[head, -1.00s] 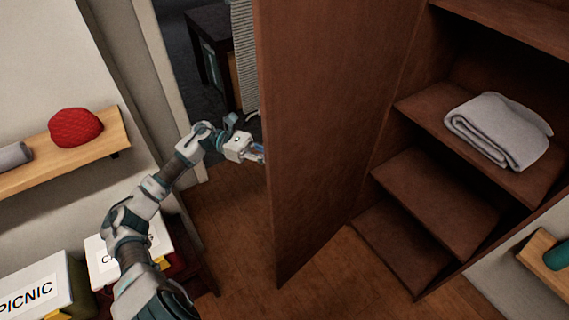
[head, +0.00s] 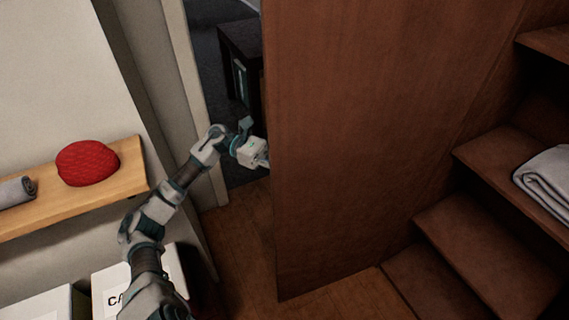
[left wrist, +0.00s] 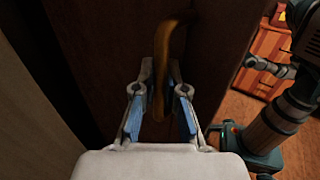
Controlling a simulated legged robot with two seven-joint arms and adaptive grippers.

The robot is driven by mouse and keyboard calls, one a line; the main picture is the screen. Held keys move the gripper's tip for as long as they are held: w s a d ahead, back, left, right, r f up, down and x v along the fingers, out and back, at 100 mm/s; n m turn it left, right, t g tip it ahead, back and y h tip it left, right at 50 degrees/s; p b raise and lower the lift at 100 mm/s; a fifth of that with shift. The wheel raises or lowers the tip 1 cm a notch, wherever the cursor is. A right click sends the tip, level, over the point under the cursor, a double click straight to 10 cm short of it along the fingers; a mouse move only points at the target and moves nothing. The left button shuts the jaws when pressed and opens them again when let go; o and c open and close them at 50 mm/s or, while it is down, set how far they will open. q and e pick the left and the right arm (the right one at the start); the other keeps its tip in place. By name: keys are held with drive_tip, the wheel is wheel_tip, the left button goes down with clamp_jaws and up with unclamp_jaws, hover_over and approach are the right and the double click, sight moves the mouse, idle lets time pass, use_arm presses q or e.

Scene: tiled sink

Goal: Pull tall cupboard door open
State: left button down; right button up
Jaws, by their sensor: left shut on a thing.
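The tall cupboard door (head: 370,140) is brown wood and stands wide open, its free edge toward the left of the head view. My left gripper (head: 264,160) is at the outer face of the door near that free edge; its fingertips are partly hidden behind the door in the head view. In the left wrist view, a curved brass-coloured handle (left wrist: 162,75) lies between the two fingers of my left gripper (left wrist: 160,95), which is shut on it. My right gripper is in neither view.
Cupboard shelves (head: 480,245) are exposed at the right, with a folded grey towel (head: 548,178) on one. A wall shelf (head: 125,175) at the left holds a red cushion-like item (head: 87,163) and a grey roll (head: 15,191). White boxes (head: 110,290) stand below. Bare floor (head: 235,235) lies beside the door.

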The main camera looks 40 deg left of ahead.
use_arm(q)
drive_tip(key=shift+f, duration=0.1)
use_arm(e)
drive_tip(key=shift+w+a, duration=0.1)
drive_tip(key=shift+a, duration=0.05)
use_arm(q)
drive_tip(key=c, duration=1.4)
unclamp_jaws()
drive_tip(key=shift+o, duration=1)
drive_tip(key=shift+a, duration=0.25)
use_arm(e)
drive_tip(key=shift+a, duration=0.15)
use_arm(q)
drive_tip(key=v, duration=0.8)
drive_tip(key=shift+w+d, duration=0.1)
drive_tip(key=shift+d, duration=0.1)
